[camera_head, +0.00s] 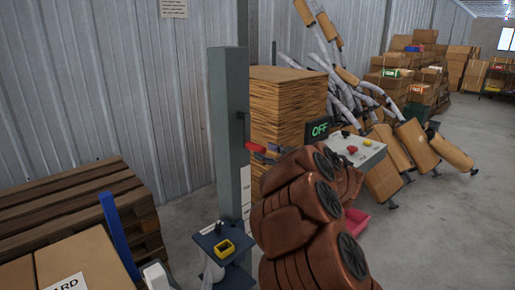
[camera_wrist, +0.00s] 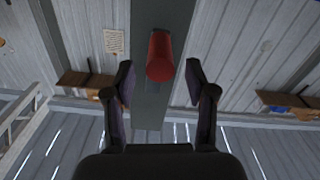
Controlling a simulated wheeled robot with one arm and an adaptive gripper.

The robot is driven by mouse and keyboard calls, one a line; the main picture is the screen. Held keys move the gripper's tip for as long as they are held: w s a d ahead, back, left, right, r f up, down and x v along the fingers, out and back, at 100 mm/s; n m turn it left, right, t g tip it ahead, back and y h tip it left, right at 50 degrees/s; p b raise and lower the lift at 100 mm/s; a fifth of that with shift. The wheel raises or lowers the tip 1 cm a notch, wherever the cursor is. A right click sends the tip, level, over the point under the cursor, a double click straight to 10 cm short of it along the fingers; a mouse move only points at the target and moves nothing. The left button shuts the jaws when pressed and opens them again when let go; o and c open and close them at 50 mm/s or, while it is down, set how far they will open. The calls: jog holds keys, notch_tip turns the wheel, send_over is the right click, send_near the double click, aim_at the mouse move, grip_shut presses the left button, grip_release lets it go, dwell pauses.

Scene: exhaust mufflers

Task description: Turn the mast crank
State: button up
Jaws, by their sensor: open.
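The grey mast (camera_head: 228,120) stands upright in the head view. Its crank has a dark arm on the mast's right face and a red handle (camera_head: 255,146) sticking out to the right. My gripper (camera_head: 268,152) is at the handle's right end, partly hidden behind my brown arm. In the wrist view the red handle (camera_wrist: 159,58) points towards the camera, in front of the grey mast (camera_wrist: 163,20). My gripper (camera_wrist: 160,80) is open, with one finger on each side of the handle's line. Gaps show on both sides of the handle. How far it reaches between the fingers is unclear.
A small shelf with a yellow item (camera_head: 224,249) is at the mast's lower part. Pallets (camera_head: 85,210) and boxes fill the left.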

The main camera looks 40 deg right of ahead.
aim_at(258, 148)
jog(key=w, duration=0.4)
jog(key=shift+w+a, duration=0.1)
jog(key=shift+a, duration=0.2)
grip_shut()
dwell(0.4)
